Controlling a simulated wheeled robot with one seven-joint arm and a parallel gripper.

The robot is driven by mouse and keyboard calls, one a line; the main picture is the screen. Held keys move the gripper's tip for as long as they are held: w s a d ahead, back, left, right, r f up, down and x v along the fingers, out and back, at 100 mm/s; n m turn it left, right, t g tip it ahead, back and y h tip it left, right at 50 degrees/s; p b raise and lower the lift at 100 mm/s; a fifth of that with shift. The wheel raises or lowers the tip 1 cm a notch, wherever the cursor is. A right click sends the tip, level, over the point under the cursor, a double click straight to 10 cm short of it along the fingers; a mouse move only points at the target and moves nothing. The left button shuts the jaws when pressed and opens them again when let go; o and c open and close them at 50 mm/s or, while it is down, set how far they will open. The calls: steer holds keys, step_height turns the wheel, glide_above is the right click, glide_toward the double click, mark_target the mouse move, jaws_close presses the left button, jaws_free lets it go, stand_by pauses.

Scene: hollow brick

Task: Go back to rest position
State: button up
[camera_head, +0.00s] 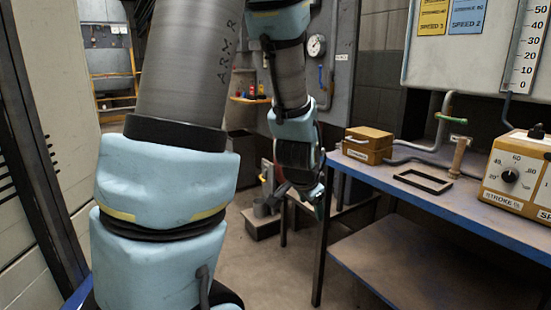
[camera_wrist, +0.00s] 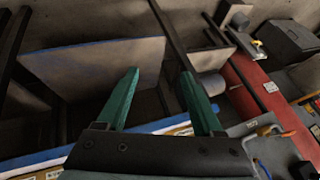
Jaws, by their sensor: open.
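My gripper (camera_head: 318,203) hangs at the end of my arm, pointing down, to the left of the blue workbench (camera_head: 470,228). In the wrist view its two green fingers (camera_wrist: 160,74) are spread apart, with nothing between them. In the head view the fingertips are small and partly hidden by the wrist. The gripper appears apart from the bench.
On the bench are a yellow-brown box (camera_head: 368,148), a flat black frame (camera_head: 424,181), an upright brown cylinder (camera_head: 459,158) and a yellow control box with a dial (camera_head: 517,175). A grey wall panel with gauge (camera_head: 317,45) stands behind. Floor (camera_head: 275,270) shows clear left of the bench.

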steer(key=s+a+n+g+y, duration=0.1)
steer(key=s+a+n+g, duration=0.1)
steer(key=s+a+n, duration=0.5)
steer(key=s+a+n+g+y, duration=0.1)
steer(key=s+a+n+g, duration=0.25)
steer(key=a, duration=0.55)
step_height(320, 180, up, 14)
steer(key=p, duration=1.4)
steer(key=shift+w+d+r+t, duration=0.25)
steer(key=shift+w+t, duration=0.1)
steer(key=shift+w, duration=0.1)
steer(key=shift+f, duration=0.1)
